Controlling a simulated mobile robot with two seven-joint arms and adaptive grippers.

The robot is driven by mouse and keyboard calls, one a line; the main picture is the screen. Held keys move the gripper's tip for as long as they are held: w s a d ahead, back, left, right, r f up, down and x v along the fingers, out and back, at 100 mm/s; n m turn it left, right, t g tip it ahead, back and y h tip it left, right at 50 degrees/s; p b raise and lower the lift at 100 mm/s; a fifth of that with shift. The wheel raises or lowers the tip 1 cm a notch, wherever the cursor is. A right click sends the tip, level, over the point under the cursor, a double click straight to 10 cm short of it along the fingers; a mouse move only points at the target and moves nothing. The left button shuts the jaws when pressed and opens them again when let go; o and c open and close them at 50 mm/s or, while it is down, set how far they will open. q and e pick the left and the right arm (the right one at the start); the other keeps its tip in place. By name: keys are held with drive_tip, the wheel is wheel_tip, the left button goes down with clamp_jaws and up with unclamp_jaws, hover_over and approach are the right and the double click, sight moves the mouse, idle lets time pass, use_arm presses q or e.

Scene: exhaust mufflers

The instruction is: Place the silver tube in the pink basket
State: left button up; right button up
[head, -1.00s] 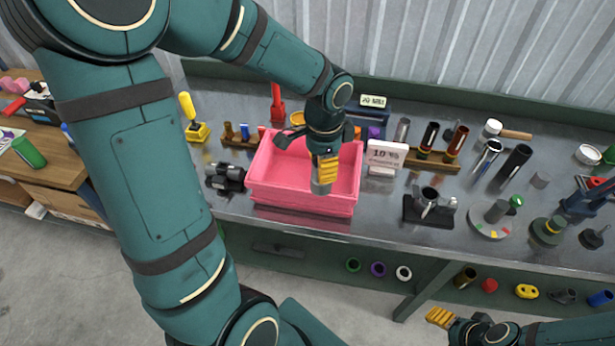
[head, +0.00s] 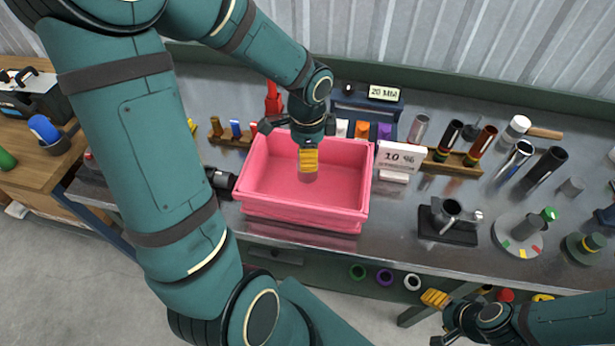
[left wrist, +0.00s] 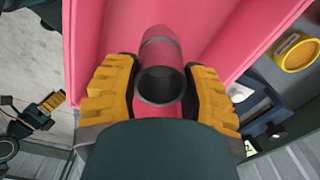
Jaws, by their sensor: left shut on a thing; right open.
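The pink basket (head: 298,212) stands on the metal workbench, and its pink walls also fill much of the left wrist view (left wrist: 232,28). My left gripper (head: 308,160) is over the middle of the basket, pointing down, with its yellow fingers shut on the silver tube (head: 307,176). In the left wrist view the tube (left wrist: 160,62) sits between both fingers, its open end facing the camera. I cannot tell whether its lower end touches the basket floor. My right gripper (head: 436,298) is open and empty at the lower right, in front of the bench.
A white "10 %" sign (head: 402,156) stands close to the basket's right side. Several tubes stand in a wooden rack (head: 455,160) behind it. A black clamp stand (head: 447,222) and a round grey plate (head: 518,232) are further right. A dark cylinder (head: 222,183) lies by the basket's left side.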

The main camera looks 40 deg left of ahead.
use_arm(q)
wheel_tip(320, 180, down, 3)
drive_tip(key=shift+w+a+r, duration=0.1)
drive_tip(key=shift+r, duration=0.1)
drive_tip(key=shift+f+b, duration=0.35)
drive_tip(key=shift+f, duration=0.15)
drive_tip(key=shift+f+b, duration=0.35)
drive_tip(key=shift+f, duration=1.15)
drive_tip(key=shift+f, duration=0.1)
drive_tip(key=o, duration=1.2)
